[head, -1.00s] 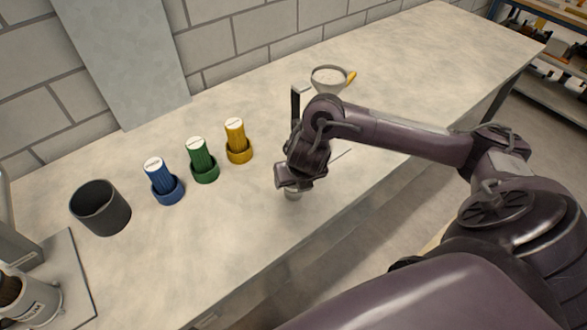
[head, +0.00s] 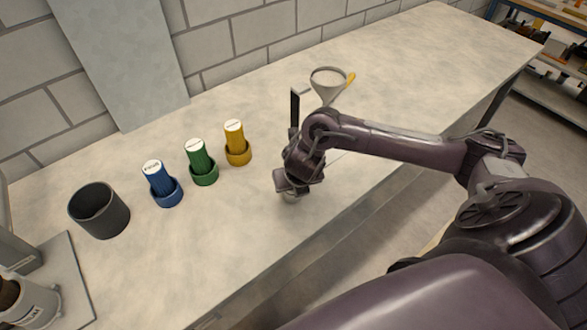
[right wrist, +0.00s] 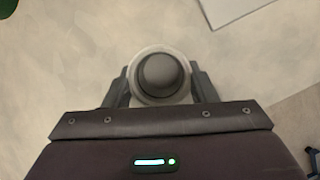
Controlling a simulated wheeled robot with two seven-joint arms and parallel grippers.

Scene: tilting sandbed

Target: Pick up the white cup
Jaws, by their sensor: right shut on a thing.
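The white cup (right wrist: 160,52) is seen from above in the right wrist view as a pale round rim with a grey rounded inside. My right gripper (right wrist: 161,82) has a dark finger on each side of it and is shut on it. In the head view the right gripper (head: 290,187) points down low over the table, and only a small pale part of the cup (head: 290,198) shows below it. I cannot tell whether the cup touches the table. My left gripper is not in view.
Blue (head: 161,184), green (head: 201,163) and yellow (head: 236,143) ribbed cylinders stand in matching ring holders to the left. A dark pot (head: 99,212) stands further left. A funnel (head: 328,84) on a stand is behind my right arm. The table's front edge is close.

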